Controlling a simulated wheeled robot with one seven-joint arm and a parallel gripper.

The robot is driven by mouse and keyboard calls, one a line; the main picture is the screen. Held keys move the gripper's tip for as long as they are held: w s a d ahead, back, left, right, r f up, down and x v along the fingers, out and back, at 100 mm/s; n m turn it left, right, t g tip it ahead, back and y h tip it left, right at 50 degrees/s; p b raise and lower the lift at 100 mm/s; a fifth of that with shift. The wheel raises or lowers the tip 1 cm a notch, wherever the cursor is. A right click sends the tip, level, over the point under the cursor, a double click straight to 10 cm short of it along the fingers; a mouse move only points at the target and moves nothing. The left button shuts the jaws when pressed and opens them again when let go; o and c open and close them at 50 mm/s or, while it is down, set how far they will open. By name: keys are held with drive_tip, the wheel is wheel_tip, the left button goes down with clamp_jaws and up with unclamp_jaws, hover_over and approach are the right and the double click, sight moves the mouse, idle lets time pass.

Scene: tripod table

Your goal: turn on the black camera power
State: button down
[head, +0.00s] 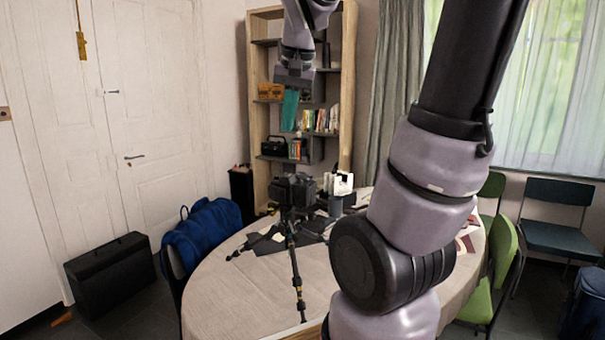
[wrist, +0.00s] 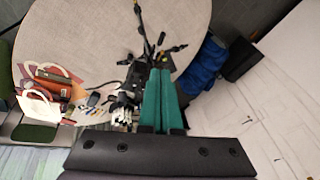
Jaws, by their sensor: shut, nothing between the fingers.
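The black camera (head: 293,189) sits on top of a tripod (head: 297,265) that stands on the round table (head: 225,290). In the wrist view the camera (wrist: 136,74) shows just left of my fingers, which hide part of it. Its power control is too small to make out. My gripper (head: 289,125) has teal fingers and hangs well above the camera, apart from it. In the wrist view my gripper (wrist: 160,70) points down with its fingers together and nothing between them.
A white block-like object (head: 341,184) and several small items lie on the table near the tripod. A bookshelf (head: 260,90) stands behind. A blue bag (head: 203,235) is left of the table, and green chairs (head: 502,255) stand at the right. The table's front left is clear.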

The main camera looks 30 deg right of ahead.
drive_tip(key=w+d+f+m+g+h, duration=0.1)
drive_tip(key=w+d+f+g, duration=0.1)
drive_tip(key=w, duration=0.4)
drive_tip(key=w+d+f+m+g+h, duration=0.1)
drive_tip(key=w+d+f+h, duration=0.15)
drive_tip(key=w, duration=0.35)
drive_tip(key=m+g+h, duration=0.3)
drive_tip(key=h, duration=0.1)
approach(311, 178)
drive_tip(key=shift+w+a+r, duration=0.8)
drive_tip(key=shift+w+r, duration=0.3)
drive_tip(key=shift+w, duration=0.05)
drive_tip(key=x, duration=1)
drive_tip(key=shift+w+a+f, duration=0.1)
drive_tip(key=shift+a, duration=0.05)
